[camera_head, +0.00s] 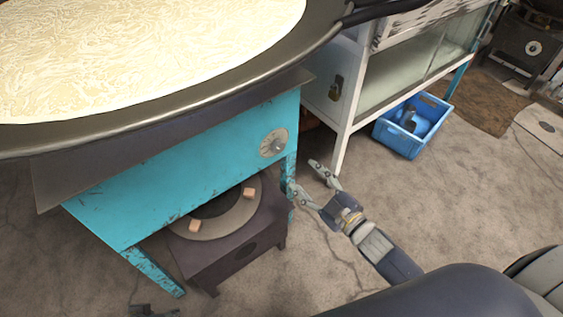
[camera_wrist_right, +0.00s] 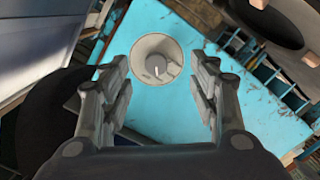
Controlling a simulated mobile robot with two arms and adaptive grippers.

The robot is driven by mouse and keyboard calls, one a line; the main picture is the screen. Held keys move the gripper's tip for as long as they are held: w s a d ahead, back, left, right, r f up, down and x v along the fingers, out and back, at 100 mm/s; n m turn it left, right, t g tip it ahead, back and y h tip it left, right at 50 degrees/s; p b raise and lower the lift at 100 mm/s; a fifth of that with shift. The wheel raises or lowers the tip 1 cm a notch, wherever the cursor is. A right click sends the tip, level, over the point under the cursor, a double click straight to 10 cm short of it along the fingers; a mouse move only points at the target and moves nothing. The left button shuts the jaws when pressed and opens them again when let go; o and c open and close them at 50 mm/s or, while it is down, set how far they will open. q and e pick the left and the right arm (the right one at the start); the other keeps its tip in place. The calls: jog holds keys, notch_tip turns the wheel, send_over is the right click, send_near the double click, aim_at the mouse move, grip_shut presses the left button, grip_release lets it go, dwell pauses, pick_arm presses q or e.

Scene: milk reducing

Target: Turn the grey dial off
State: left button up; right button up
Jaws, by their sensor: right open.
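The grey dial (camera_head: 274,143) is a round plate with a small knob, set on the right end of the turquoise stand's front panel (camera_head: 190,177). In the right wrist view the dial (camera_wrist_right: 157,60) lies ahead, between the two fingers and a little beyond their tips. My right gripper (camera_head: 307,180) is open and empty, to the lower right of the dial in the head view, apart from it. It also shows open in the right wrist view (camera_wrist_right: 160,85). A small part that may be my left gripper (camera_head: 152,310) shows at the bottom edge, mostly cut off.
A wide pan of pale milky liquid (camera_head: 150,50) rests on the stand. Below is a dark burner (camera_head: 228,238) with a round ring. A white glass-sided cabinet (camera_head: 338,130) and a blue crate (camera_head: 412,125) stand to the right.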

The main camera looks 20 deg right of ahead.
aim_at(280, 149)
jog(key=shift+n+t+y, duration=0.3)
jog(key=shift+n+y, duration=0.1)
jog(key=w+a, duration=0.1)
jog(key=w, duration=0.1)
jog(key=w+a+r+b, duration=0.1)
jog(key=w, duration=0.1)
jog(key=w+r, duration=0.1)
jog(key=shift+w+a+b, duration=0.3)
jog(key=shift+w+a, duration=0.1)
pick_arm(q)
jog(key=w+d+r+t, duration=0.2)
jog(key=w+t, duration=0.1)
jog(key=w, duration=0.3)
jog(key=shift+w+r+t+h+b, duration=0.15)
jog(key=shift+r+t+h+b, duration=0.15)
jog(key=shift+r+h+b, duration=0.1)
pick_arm(e)
jog(key=x, duration=0.5)
jog(key=shift+c, duration=0.2)
jog(key=c, duration=1)
